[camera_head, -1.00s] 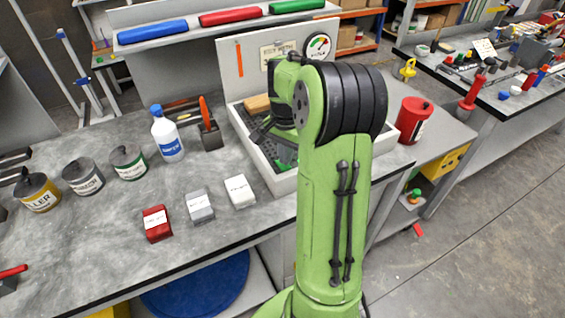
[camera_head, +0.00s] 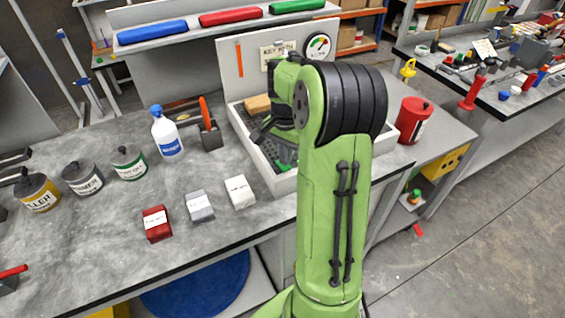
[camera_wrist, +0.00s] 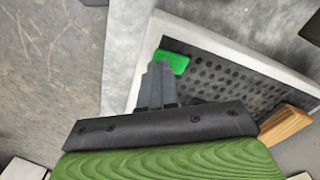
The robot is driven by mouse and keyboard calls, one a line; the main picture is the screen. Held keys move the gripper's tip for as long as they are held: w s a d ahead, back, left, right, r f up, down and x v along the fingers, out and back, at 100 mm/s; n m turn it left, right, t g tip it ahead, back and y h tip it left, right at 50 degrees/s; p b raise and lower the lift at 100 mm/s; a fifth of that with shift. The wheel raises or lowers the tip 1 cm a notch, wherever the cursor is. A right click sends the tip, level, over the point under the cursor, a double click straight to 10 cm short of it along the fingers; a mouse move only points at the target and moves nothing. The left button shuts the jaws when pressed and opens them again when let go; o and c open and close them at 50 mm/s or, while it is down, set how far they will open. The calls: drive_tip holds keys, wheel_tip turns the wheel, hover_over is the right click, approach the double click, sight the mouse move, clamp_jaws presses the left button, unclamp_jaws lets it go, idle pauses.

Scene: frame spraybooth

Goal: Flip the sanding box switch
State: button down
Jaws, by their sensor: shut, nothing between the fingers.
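The sanding box (camera_head: 246,153) is a white-walled tray with a dark perforated bed on the bench, partly hidden by my arm. Its green switch (camera_head: 283,166) shows at the front end of the bed. In the wrist view, the green switch (camera_wrist: 172,62) lies in a corner of the bed, beside the white wall (camera_wrist: 205,36). My gripper (camera_wrist: 158,68) is shut and empty, its fingertips beside the switch's left end. I cannot tell whether they touch it. In the head view the gripper (camera_head: 262,132) is a dark shape over the box, partly hidden.
A wooden block (camera_head: 257,104) lies at the back of the bed. Behind it stands a panel with a gauge (camera_head: 317,46). A white-and-blue bottle (camera_head: 166,132) and a white block (camera_head: 239,191) stand left of the box. A red can (camera_head: 413,120) stands to its right.

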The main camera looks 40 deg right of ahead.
drive_tip(key=shift+f+b, duration=0.75)
drive_tip(key=shift+f, duration=0.25)
idle(0.6)
wheel_tip(320, 180, up, 7)
drive_tip(key=p, duration=0.6)
drive_tip(key=shift+r, duration=0.1)
idle(0.4)
